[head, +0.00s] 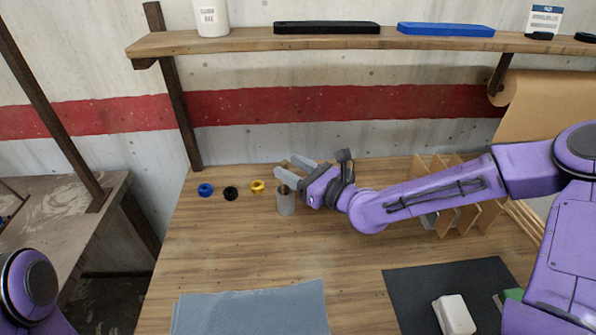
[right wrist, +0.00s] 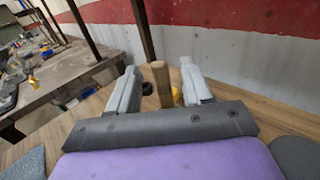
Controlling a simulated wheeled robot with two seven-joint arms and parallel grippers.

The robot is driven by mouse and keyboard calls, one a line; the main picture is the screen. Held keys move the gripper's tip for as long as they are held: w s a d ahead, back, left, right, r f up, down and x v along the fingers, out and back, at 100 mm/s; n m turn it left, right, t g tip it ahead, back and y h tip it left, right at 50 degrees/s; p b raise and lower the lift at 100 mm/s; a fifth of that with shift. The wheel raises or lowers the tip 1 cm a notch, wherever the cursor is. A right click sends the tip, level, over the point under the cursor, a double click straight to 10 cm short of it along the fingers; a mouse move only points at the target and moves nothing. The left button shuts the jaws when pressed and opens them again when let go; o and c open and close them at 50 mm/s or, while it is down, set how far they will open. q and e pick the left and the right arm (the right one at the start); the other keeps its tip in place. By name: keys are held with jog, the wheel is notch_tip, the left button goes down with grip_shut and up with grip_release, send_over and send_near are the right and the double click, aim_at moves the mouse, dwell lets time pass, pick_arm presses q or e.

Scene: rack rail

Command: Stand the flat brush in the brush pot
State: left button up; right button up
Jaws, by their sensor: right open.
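In the right wrist view a wooden handle (right wrist: 161,84), seemingly the flat brush's, rises between the two spread fingers, with gaps on both sides. My left gripper is out of view; only part of my left arm shows at the lower left.
A wooden rack (head: 462,215) stands behind my right forearm. A grey cloth (head: 255,308) and a dark mat (head: 420,290) with a white block (head: 454,315) lie in front.

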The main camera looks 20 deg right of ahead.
jog(key=p+v, duration=0.3)
jog(key=v, duration=0.7)
jog(key=shift+s+p, duration=0.2)
jog(key=shift+p, duration=0.2)
dwell(0.4)
